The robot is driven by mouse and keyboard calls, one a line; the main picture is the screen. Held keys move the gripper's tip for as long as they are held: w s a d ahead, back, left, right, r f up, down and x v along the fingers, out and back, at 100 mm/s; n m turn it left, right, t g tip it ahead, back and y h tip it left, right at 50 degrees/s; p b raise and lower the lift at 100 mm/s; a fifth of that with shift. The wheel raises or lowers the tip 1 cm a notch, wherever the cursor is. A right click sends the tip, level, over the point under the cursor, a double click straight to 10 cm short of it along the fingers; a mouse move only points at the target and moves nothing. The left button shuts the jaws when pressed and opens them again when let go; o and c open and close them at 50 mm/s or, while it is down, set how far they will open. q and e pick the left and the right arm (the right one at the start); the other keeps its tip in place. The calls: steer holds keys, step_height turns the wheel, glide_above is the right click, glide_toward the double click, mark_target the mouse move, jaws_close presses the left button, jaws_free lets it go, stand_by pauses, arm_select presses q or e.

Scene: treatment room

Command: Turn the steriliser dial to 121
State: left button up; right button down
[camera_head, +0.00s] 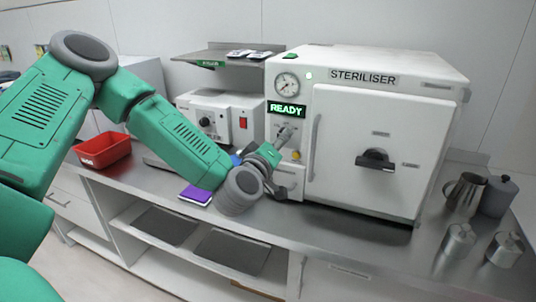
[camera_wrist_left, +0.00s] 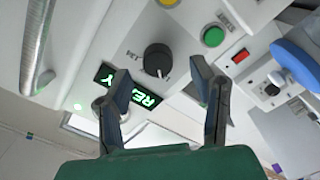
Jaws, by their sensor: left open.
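The white steriliser (camera_head: 345,115) stands on the counter at the right in the head view, its green display (camera_head: 287,110) reading READY. In the left wrist view the black dial (camera_wrist_left: 157,60) has a pale pointer line and small printed marks that I cannot read fully. The display (camera_wrist_left: 128,90) shows there below it. My left gripper (camera_head: 283,152) is in front of the control panel and hides the dial in the head view. In the wrist view its open fingers (camera_wrist_left: 160,70) appear on either side of the dial; contact cannot be told. My right gripper is out of view.
A green button (camera_wrist_left: 213,36) is close to one finger, and a yellow one (camera_head: 296,155) is low on the panel. The steriliser door has a black handle (camera_head: 375,159). A red bin (camera_head: 103,149), a purple book (camera_head: 195,195) and metal containers (camera_head: 459,239) are on the counter.

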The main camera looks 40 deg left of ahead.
arm_select(q)
steer(key=v, duration=0.9)
steer(key=shift+a+f, duration=0.15)
steer(key=shift+a, duration=0.1)
